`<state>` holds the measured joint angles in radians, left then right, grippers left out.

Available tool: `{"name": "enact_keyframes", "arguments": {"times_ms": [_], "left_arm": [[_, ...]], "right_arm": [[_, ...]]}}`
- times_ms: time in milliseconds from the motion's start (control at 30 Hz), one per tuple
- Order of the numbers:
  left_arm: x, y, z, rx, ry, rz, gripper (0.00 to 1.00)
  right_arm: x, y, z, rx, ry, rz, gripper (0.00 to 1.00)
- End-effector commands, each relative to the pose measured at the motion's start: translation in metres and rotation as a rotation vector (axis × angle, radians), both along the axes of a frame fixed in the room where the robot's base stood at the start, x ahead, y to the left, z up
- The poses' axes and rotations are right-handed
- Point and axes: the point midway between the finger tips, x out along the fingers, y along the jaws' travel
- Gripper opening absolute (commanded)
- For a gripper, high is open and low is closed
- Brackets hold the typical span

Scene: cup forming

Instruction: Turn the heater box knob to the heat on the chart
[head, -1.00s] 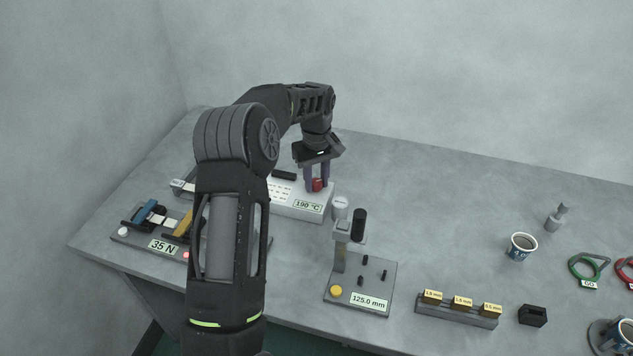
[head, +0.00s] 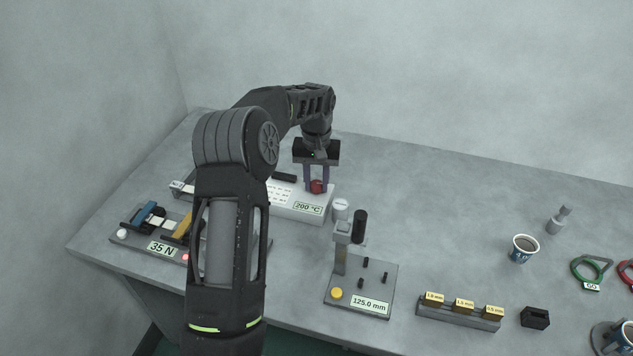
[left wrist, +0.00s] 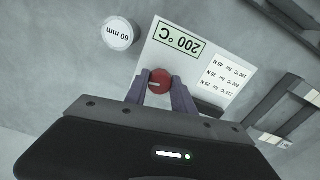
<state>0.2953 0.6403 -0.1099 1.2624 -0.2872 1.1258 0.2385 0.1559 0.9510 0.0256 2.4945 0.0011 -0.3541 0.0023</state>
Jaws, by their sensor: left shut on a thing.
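The heater box (head: 308,217) is a white box at the back left of the table, with a display (head: 308,208) that reads 200 °C. Its red knob (head: 317,187) is on top near the right end. My left gripper (head: 316,183) reaches down from above with its purple fingers shut on the knob. The left wrist view shows the red knob (left wrist: 160,83) between the fingers, with a pale mark on its top. A chart (left wrist: 228,77) of several printed lines lies on the box top, upside down in that view; its small lettering is hard to read. My right gripper is out of view.
A grey stand (head: 362,285) reading 125.0 mm is in front of the box, near a white 60 mm piece (left wrist: 118,34). A device reading 35 N (head: 162,247) is at the left. Yellow blocks (head: 464,305) and a cup (head: 523,248) are right; the back middle table is clear.

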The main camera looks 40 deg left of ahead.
Motion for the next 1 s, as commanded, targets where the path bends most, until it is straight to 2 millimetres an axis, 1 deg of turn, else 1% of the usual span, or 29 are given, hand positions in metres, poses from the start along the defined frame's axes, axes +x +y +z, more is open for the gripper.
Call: {"name": "enact_keyframes", "arguments": {"times_ms": [233, 267, 500, 833, 933, 1000], "left_arm": [[0.001, 0.001, 0.002, 0.002, -0.005, 0.001, 0.0], [0.001, 0.001, 0.002, 0.002, -0.005, 0.002, 0.33], [0.001, 0.0, 0.001, 0.001, -0.003, 0.002, 0.52], [0.001, 0.0, 0.003, 0.001, -0.002, 0.002, 0.52], [0.001, 0.0, 0.011, 0.001, -0.002, 0.002, 0.52], [0.001, 0.0, 0.02, 0.002, -0.005, 0.002, 0.52]], "right_arm": [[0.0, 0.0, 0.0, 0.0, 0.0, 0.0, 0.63], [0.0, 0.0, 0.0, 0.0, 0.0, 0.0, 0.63], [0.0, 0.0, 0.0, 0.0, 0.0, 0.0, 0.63], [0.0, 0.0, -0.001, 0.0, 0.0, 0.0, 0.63], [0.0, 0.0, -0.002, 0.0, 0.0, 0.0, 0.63], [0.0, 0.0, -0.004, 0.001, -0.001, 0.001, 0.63]]}}
